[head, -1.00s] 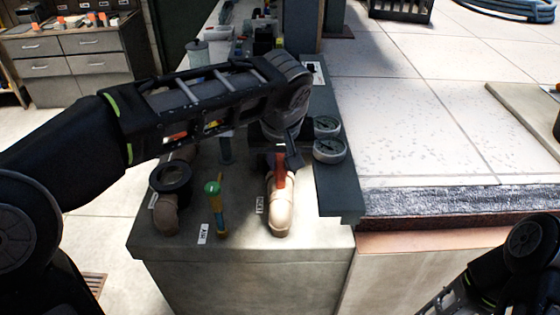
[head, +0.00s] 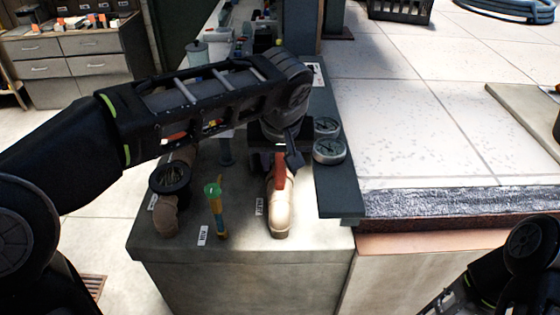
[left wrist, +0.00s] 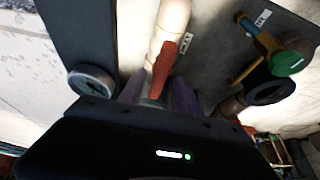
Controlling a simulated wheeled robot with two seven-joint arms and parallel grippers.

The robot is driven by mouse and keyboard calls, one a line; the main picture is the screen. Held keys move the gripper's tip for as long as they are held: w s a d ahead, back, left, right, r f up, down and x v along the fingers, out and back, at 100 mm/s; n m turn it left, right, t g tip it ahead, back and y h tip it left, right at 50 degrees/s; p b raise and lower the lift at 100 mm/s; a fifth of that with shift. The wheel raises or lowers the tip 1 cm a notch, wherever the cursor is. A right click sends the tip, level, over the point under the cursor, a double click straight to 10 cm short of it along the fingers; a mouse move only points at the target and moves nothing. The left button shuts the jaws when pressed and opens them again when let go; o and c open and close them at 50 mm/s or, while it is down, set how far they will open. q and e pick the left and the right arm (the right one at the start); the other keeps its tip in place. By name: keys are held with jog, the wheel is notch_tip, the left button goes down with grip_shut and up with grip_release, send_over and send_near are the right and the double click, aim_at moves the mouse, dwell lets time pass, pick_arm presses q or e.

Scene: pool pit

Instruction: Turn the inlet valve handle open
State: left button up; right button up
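A red valve handle (head: 279,172) sits on a beige elbow pipe (head: 281,212) on the counter, beside a small white label too blurred to read. The handle also shows in the left wrist view (left wrist: 165,66), slanting down between my fingers. My left gripper (head: 279,157) is low over the handle, pointing down. Its fingers (left wrist: 158,92) stand apart on either side of the handle's near part; I cannot tell whether they touch it. The valve body under the gripper is hidden.
Two round gauges (head: 328,150) sit on a dark ledge just right of my gripper. A green-topped yellow-and-blue valve (head: 214,200) and a black-rimmed pipe (head: 169,180) stand to the left.

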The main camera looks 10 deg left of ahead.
pick_arm(q)
jog(key=v, duration=0.7)
jog(key=shift+s+r, duration=0.1)
